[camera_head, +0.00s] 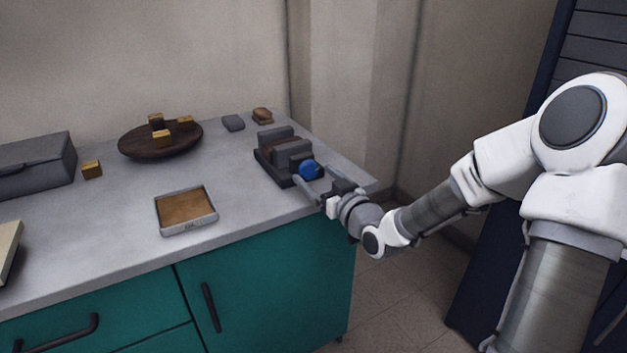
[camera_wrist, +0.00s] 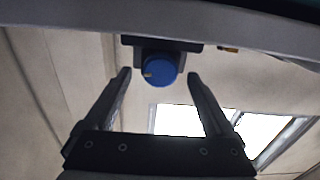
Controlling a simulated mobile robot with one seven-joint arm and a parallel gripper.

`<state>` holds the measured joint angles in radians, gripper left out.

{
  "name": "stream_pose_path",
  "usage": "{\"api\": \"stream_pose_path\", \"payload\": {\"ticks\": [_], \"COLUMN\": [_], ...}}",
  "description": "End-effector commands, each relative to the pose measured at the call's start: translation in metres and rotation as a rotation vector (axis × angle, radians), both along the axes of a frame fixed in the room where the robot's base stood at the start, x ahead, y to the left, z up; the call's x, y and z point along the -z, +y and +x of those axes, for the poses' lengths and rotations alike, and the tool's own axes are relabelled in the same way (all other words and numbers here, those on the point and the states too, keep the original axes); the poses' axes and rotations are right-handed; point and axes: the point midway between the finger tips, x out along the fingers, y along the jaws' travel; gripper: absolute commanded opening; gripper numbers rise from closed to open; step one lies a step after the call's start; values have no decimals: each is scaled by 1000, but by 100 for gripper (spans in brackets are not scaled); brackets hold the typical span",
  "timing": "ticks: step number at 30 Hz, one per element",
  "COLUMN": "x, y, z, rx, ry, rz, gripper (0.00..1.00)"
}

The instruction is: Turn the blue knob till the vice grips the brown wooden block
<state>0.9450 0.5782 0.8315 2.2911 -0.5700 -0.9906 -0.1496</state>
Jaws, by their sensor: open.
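The dark grey vice (camera_head: 276,165) stands near the right end of the grey countertop. The brown wooden block (camera_head: 285,146) sits between its jaws; whether both jaws touch it I cannot tell. The blue knob (camera_head: 311,170) is on the vice's near right end. My gripper (camera_head: 312,183) is at the knob, its fingers spread. In the wrist view the blue knob (camera_wrist: 160,70) lies ahead, between the fingertips of my gripper (camera_wrist: 159,74), with a gap on either side. A small pale mark shows on the knob's left part.
A shallow tray (camera_head: 214,221) lies on the countertop (camera_head: 110,235) left of the vice. A dark round dish (camera_head: 135,153) with several small wooden cubes, a grey box (camera_head: 35,165), a grey lump (camera_head: 233,123) and a brown piece (camera_head: 262,115) stand farther back.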

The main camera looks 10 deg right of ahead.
Motion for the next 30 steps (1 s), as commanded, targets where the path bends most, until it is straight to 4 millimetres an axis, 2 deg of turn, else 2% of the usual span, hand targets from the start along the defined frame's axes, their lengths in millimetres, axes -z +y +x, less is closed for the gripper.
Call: {"api": "stream_pose_path", "payload": {"ticks": [6, 14, 17, 28, 29, 30], "x": [0, 0, 0, 0, 0, 0], "y": [6, 6, 6, 6, 6, 6], "z": [15, 16, 16, 16, 16, 16], "rx": [-1, 0, 0, 0, 0, 0], "ry": [0, 0, 0, 0, 0, 0], "rz": [1, 0, 0, 0, 0, 0], "gripper": [89, 89, 75, 8, 4, 4]}}
